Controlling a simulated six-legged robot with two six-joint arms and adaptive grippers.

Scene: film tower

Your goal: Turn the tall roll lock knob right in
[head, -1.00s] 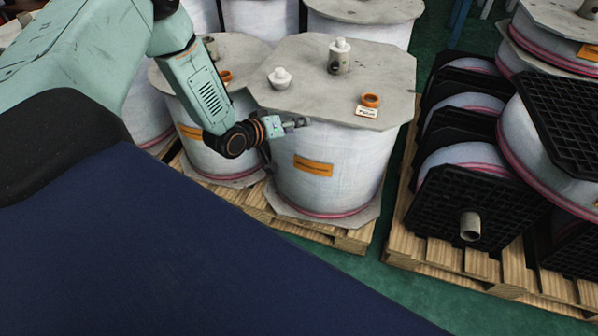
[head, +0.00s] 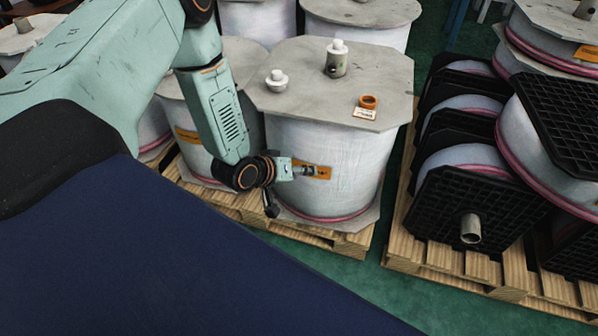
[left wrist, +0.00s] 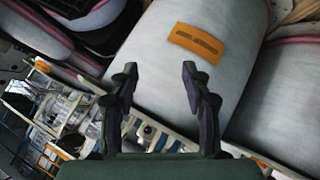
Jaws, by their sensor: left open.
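The tall white roll (head: 335,150) stands upright on a pallet, under a grey plate with cut corners (head: 300,60). On the plate are a squat white knob (head: 276,80) at the left, a white-capped grey post (head: 337,62) near the back, and an orange ring-shaped piece (head: 368,102) beside a small tag. I cannot tell which is the lock knob. My left gripper (head: 308,170) is open and empty, below the plate, in front of the roll's side by its orange label. In the left wrist view, the open fingers (left wrist: 160,72) point toward the roll's side and orange label (left wrist: 197,42).
Another white roll (head: 185,110) stands close on the left, partly behind my arm. Reels with black flanges (head: 470,215) lie on a wooden pallet (head: 440,255) at the right. A green floor strip separates the pallets.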

